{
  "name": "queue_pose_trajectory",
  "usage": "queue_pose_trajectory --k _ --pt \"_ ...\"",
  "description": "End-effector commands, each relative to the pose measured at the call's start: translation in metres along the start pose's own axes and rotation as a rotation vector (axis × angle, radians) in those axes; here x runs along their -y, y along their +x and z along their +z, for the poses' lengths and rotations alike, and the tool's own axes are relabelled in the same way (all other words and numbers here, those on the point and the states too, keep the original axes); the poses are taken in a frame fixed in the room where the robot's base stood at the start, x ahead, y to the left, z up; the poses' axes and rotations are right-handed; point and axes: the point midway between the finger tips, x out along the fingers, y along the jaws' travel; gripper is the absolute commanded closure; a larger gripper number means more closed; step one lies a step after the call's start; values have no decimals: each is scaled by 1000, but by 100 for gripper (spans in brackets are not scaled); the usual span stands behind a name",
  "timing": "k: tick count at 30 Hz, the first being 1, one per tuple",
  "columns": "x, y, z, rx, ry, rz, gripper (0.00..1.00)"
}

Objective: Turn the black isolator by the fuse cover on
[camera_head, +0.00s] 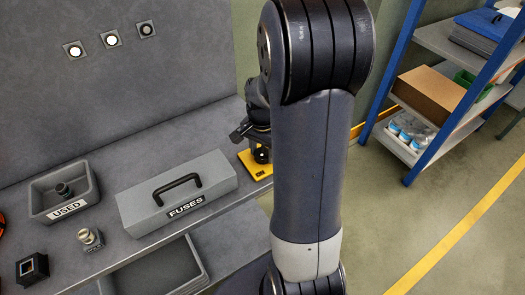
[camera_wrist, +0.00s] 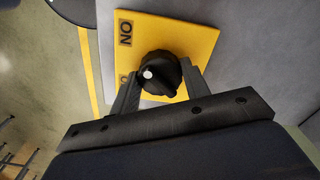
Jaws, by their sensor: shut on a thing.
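The black isolator knob (camera_wrist: 160,76) sits on a yellow plate (camera_wrist: 190,32) in the wrist view. A white dot shows on the left of the knob's face. An ON label (camera_wrist: 125,33) is on the plate up and left of the knob, and a second label below it is partly hidden. My gripper (camera_wrist: 158,84) is shut on the knob, one finger on each side. In the head view the yellow plate (camera_head: 257,167) is at the bench's right end, partly behind my arm. The grey fuse cover (camera_head: 150,204), marked FUSES, with a black handle, is left of it.
A grey USED bin (camera_head: 45,205) with a dark part inside stands at the left. A blue-framed shelf (camera_head: 445,85) stands at the right beyond open floor.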

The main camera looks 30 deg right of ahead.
Motion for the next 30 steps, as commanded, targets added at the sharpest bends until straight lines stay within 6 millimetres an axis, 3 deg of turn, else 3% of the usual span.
queue_pose_trajectory --k 10,26,27,30 --pt "0 -1 0 -1 130 -1 79" --pt "0 -1 0 -1 153 -2 79" --pt "0 -1 0 -1 153 -2 53" --pt "0 -1 0 -1 152 -1 45"
